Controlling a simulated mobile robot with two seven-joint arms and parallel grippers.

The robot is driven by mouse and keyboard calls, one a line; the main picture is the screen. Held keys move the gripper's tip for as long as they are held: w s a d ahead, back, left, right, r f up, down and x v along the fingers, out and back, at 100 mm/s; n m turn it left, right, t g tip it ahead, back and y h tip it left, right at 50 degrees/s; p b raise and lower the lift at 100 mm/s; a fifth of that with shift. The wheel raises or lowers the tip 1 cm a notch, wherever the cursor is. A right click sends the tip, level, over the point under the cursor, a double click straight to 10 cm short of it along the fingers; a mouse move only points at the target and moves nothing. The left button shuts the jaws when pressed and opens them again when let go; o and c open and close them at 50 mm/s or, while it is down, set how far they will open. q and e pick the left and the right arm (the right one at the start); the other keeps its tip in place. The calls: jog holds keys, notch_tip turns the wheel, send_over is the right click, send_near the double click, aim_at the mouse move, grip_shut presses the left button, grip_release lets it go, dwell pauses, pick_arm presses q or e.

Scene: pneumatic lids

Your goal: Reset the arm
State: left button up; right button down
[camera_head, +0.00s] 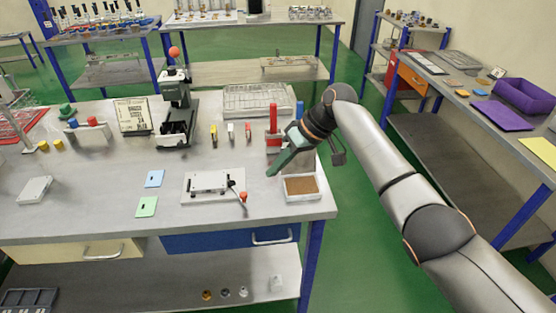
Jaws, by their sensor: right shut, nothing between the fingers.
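My right arm comes in from the lower right and bends over at the right end of the grey workbench (100,210). My right gripper (272,172) is shut and empty. It points down and left, above the bench near a white tray (300,197) with brown content and a silver fixture (208,186) with a red-knobbed lever (243,196). I cannot tell its exact height above the bench. My left gripper is not in view.
A black press with a red ball knob (174,53) stands at the bench's back middle. A wire tray (258,100) lies behind the gripper. Blue (154,178) and green (147,207) cards lie left of the fixture. A purple bin (524,95) sits on the right bench.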

jog(key=s+d+f+m+t, duration=0.1)
jog(key=s+d+f, duration=0.2)
jog(key=s+f, duration=0.25)
jog(key=s+d+f+m+h, duration=0.1)
jog(key=s+d+f, duration=0.1)
jog(key=s+f, duration=0.3)
jog(key=s+d+f+m+t, duration=0.1)
jog(key=s+d+f, duration=0.2)
jog(key=f, duration=0.4)
jog(key=s+d+m+t+h, duration=0.2)
jog(key=s+d+m+h, duration=0.25)
jog(key=s+d, duration=1.45)
jog(key=w+a+f+t+y, duration=0.1)
jog(key=a+f+t, duration=0.4)
jog(key=f, duration=0.5)
jog(key=shift+w+a, duration=0.8)
jog(key=shift+w, duration=0.05)
